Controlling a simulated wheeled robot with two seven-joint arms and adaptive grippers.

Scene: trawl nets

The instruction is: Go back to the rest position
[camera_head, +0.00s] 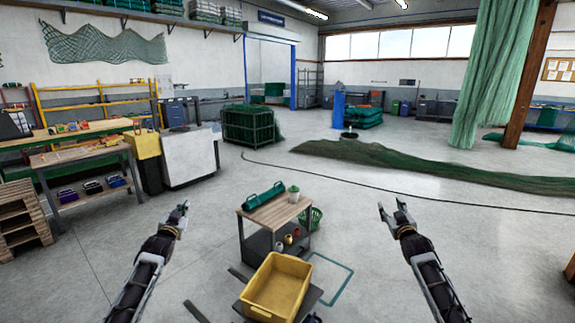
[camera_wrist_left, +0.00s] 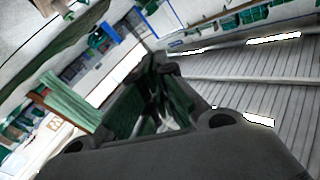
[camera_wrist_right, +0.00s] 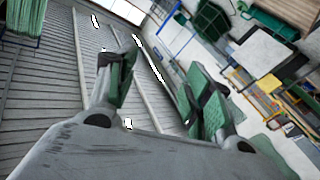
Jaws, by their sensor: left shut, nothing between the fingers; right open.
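My left gripper (camera_head: 181,209) is shut and empty, raised in front of me at the left in the head view. In the left wrist view its fingers (camera_wrist_left: 160,100) come together, with the workshop wall and ceiling behind. My right gripper (camera_head: 392,207) is open and empty, raised at the right in the head view. In the right wrist view its two green-padded fingers (camera_wrist_right: 160,90) stand apart with nothing between them. Neither gripper touches anything.
A small workbench (camera_head: 262,217) holding a green toolbox (camera_head: 263,196) stands between my arms. A yellow crate (camera_head: 277,287) sits in front of it. A pallet stack (camera_head: 22,218) is at the left.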

